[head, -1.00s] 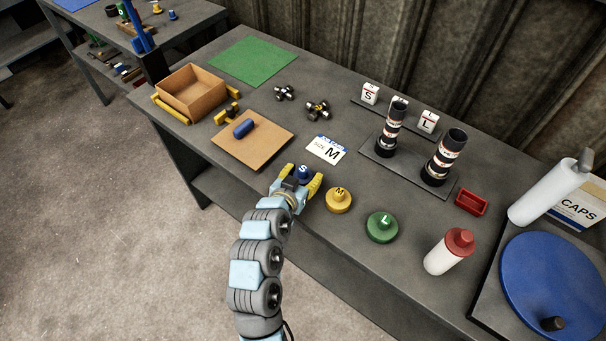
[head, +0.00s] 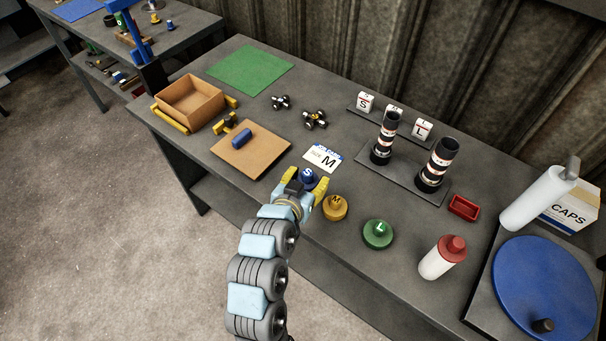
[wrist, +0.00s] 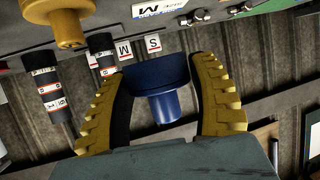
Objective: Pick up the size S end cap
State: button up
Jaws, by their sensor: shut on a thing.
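The size S end cap is blue with an "S" on its top (head: 308,176). It sits between the two yellow fingers of my gripper (head: 306,184), near the table's front edge. In the wrist view the blue cap (wrist: 160,88) shows its wide disc and narrower stub between the fingers of my gripper (wrist: 162,95). My gripper is shut on the cap. Whether the cap touches the table is hard to tell. The yellow M cap (head: 335,207) is just right of my gripper, and the green L cap (head: 378,233) is further right.
A white "M" size card (head: 322,158) lies just behind the gripper. Two dark banded cylinders (head: 384,138) stand on a plate behind. A brown board (head: 262,160) with a blue piece is at left. A white bottle with red lid (head: 441,258) and blue turntable (head: 545,285) are at right.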

aim_at(313, 185)
jog(key=s+r+p, duration=0.1)
jog(key=s+d+r+p, duration=0.1)
jog(key=s, duration=0.1)
jog(key=s+d+r+p, duration=0.2)
jog(key=s+p, duration=0.3)
jog(key=p, duration=0.4)
jog(key=shift+s+r, duration=0.15)
jog(key=shift+s, duration=0.15)
